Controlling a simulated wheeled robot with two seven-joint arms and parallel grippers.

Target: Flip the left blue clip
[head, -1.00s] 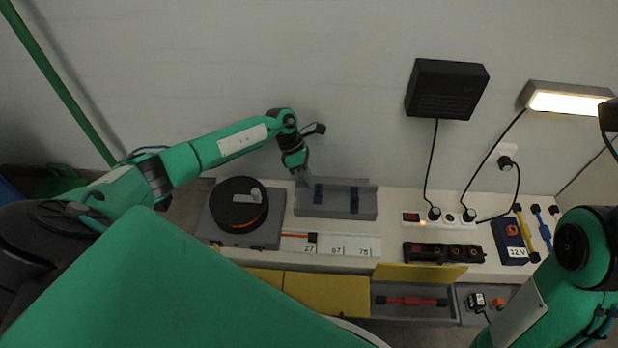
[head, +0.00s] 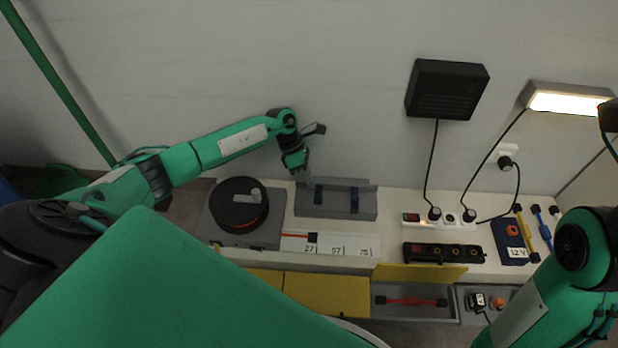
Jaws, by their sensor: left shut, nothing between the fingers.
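My left gripper (head: 308,182) points down at the box's left end, just left of and above the left clip. It is shut with nothing in it; I cannot tell whether its tip touches the clip. My right arm (head: 575,270) shows at the right edge, but its gripper is out of view.
A black spool (head: 238,204) on a grey base stands left of the box. A numbered white panel (head: 330,245) lies in front. A yellow-lidded compartment (head: 410,300) is at the front.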

